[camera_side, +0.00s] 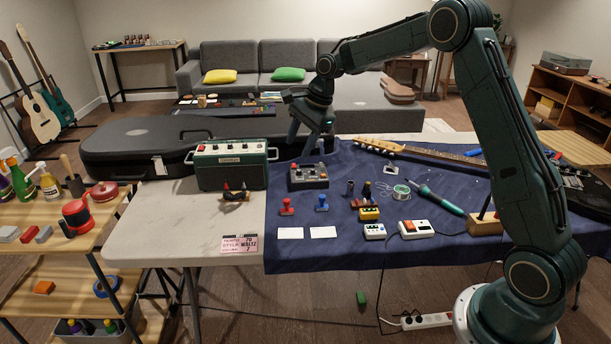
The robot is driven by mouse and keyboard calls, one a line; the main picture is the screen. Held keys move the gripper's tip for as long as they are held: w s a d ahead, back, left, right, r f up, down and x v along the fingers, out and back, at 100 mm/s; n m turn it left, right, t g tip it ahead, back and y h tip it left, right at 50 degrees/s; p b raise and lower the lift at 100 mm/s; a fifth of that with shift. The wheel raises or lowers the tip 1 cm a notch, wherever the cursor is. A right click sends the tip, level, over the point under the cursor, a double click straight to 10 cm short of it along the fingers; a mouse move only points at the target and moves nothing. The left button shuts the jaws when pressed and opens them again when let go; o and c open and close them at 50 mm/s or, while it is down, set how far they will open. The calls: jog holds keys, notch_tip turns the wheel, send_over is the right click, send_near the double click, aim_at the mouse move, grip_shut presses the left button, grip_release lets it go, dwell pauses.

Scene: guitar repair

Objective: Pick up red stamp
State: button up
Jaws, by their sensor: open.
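The red stamp (287,206) stands upright on the blue cloth (345,255), near its left edge. A blue stamp (322,203) stands just right of it. Two white cards (290,233) lie in front of the stamps. My gripper (308,148) is open and points down above the table's back part, behind and a little right of the red stamp and apart from it. Its fingertips are small in this view, and I see nothing held between them.
A green amplifier (232,168) stands left of my gripper. A grey pedal box (308,178) sits below it, behind the stamps. A yellow pedal (369,213), solder spool (401,192) and soldering iron (440,199) lie to the right. A pink sign (239,244) lies front left.

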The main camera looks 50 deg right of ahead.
aim_at(287, 199)
jog(key=w+d+f+m, duration=0.2)
jog(key=f, duration=0.4)
jog(key=w+d+f+m+y, duration=0.1)
jog(key=w+d+f+m, duration=0.2)
jog(key=f, duration=0.3)
jog(key=shift+d+f+m, duration=0.2)
jog(key=shift+f+m, duration=0.1)
jog(key=shift+f, duration=0.1)
jog(key=shift+x, duration=4.25)
jog(key=shift+s+f, duration=0.1)
jog(key=shift+s, duration=0.05)
jog(key=shift+x, duration=2.55)
jog(key=shift+s, duration=0.1)
jog(key=shift+c, duration=0.2)
grip_shut()
